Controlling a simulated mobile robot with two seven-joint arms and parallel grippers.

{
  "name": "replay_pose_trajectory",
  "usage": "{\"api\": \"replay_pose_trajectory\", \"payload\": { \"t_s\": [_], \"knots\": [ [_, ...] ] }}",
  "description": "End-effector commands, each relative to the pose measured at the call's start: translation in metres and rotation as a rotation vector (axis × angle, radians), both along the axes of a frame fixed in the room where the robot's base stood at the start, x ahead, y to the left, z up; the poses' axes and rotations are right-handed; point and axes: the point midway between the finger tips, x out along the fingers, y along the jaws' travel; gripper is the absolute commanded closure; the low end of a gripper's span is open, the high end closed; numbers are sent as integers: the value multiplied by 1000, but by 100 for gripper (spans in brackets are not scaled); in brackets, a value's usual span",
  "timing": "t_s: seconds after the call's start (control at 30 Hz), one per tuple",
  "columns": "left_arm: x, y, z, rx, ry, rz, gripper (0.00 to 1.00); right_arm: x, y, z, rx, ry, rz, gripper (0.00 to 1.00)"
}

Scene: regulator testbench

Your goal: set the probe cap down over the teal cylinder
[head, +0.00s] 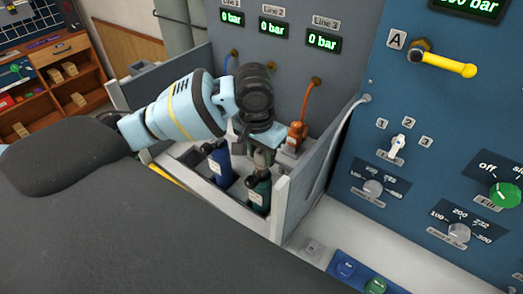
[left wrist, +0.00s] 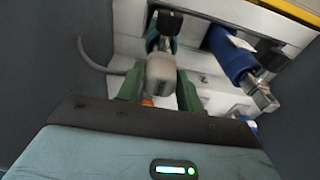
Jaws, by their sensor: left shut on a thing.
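My left gripper (head: 262,152) is low over the open bay, above the teal cylinder (head: 259,194). In the left wrist view, its two fingers (left wrist: 159,88) are shut on the grey-beige probe cap (left wrist: 160,72), one finger on each side. In the head view the cap is small and partly covered by the gripper, just above the cylinder's top. I cannot tell whether cap and cylinder touch. The teal cylinder stands upright in the bay's front right part. My right gripper is in neither view.
A blue cylinder (head: 218,165) stands left of the teal one; it also shows in the wrist view (left wrist: 231,50). An orange fitting (head: 296,136) with a hose is behind right. The bay's grey side wall (head: 322,150) is close on the right, beside the blue control panel (head: 455,130).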

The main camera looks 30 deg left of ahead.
Motion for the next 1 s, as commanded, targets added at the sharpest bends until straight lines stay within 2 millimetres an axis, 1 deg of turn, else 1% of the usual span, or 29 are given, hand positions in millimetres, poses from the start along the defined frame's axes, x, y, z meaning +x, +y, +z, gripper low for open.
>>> {"api": "replay_pose_trajectory", "payload": {
  "t_s": [0.37, 0.4, 0.5, 0.6, 0.87, 1.0],
  "knots": [
    [0, 0, -5, -1, -1, 0, 88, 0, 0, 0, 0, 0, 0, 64],
    [0, 0, -5, -1, -1, 0, 63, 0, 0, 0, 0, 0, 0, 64],
    [0, 0, -5, -1, -1, 0, 50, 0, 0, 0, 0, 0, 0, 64],
    [0, 0, -5, 0, -1, 0, 38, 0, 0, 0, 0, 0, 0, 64],
    [0, 0, -5, 0, -1, 0, 38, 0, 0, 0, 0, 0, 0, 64],
    [0, 0, 6, -1, -3, 0, 38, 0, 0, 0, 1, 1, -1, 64]
  ]
}}
